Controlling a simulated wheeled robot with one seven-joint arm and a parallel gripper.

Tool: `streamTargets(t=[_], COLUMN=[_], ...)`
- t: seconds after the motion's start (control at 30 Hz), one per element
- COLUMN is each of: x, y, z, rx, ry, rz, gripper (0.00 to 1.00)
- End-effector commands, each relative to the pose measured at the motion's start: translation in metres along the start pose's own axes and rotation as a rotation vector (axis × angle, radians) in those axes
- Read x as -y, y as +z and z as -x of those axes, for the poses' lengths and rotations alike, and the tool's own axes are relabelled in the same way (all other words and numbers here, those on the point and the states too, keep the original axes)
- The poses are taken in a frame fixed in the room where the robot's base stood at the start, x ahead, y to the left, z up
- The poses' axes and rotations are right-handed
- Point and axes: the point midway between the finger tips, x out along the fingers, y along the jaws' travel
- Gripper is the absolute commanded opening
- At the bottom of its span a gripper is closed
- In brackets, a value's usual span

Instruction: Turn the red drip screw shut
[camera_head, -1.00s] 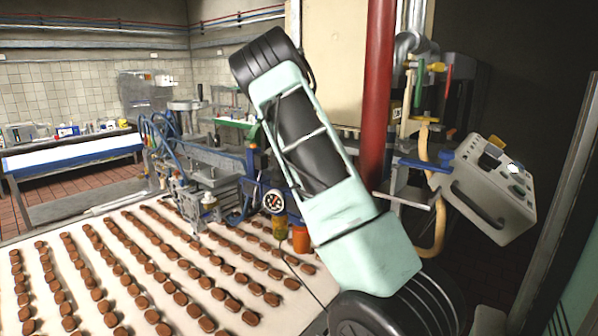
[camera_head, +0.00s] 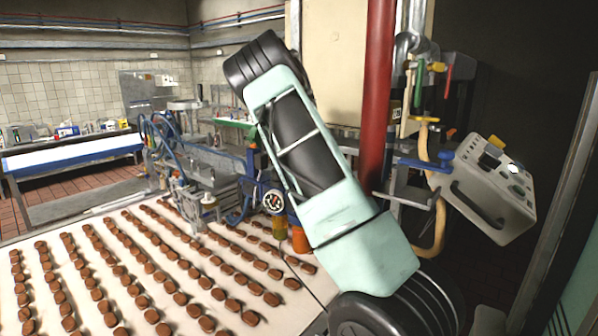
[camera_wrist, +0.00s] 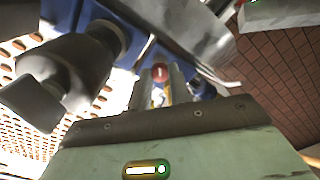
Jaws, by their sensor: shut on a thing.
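In the wrist view the red drip screw (camera_wrist: 159,72) shows as a small round red head between the two fingers of my gripper (camera_wrist: 160,86). The fingers are shut on it. Blue machine parts (camera_wrist: 70,14) lie behind the screw. In the head view my arm's pale green link covers the gripper and the screw, so neither shows there. How far the screw is turned cannot be told.
A white conveyor (camera_head: 150,318) with rows of brown biscuits spreads at lower left. A round gauge (camera_head: 273,201) and an orange cup (camera_head: 300,240) sit left of my arm. A red pipe (camera_head: 376,90) and a grey control box (camera_head: 490,190) stand close on the right.

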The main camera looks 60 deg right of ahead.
Motion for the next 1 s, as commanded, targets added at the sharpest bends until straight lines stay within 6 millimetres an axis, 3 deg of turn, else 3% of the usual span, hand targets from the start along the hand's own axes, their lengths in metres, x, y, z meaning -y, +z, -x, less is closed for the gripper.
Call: streamTargets(t=[0.2,0.23,0.3,0.7,0.87,1.0], x=[0.0,0.0,0.0,0.0,0.0,0.001], y=[-0.001,-0.001,0.0,0.0,0.001,0.001], z=[-0.001,-0.001,-0.001,0.006,0.031,0.064], rx=[-0.002,-0.002,-0.002,0.0,0.005,0.006], ry=[0.0,0.0,0.0,0.0,0.0,0.0], rz=[0.0,0.0,0.001,0.002,0.003,0.002], gripper=[0.0,0.25,0.41,0.41,0.41,0.41])
